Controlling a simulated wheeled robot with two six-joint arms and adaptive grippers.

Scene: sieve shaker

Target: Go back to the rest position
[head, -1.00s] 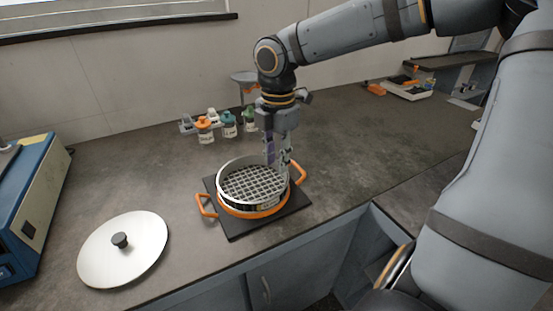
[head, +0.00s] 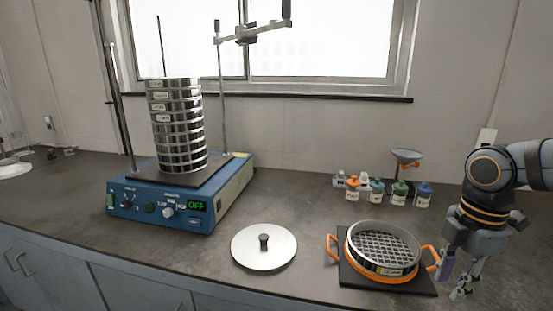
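My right gripper (head: 458,279) hangs at the right of the head view, fingers pointing down, just right of the sieve (head: 383,248). Its fingers look apart with nothing between them. The sieve is a round metal ring with a grid mesh, in an orange holder with two handles, on a black square mat (head: 358,278). My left gripper is not in view.
A round metal lid (head: 263,246) with a black knob lies left of the sieve. A blue shaker (head: 179,207) reading OFF carries a tall sieve stack (head: 177,128). Several small bottles (head: 376,190) and a funnel (head: 407,157) stand behind the sieve.

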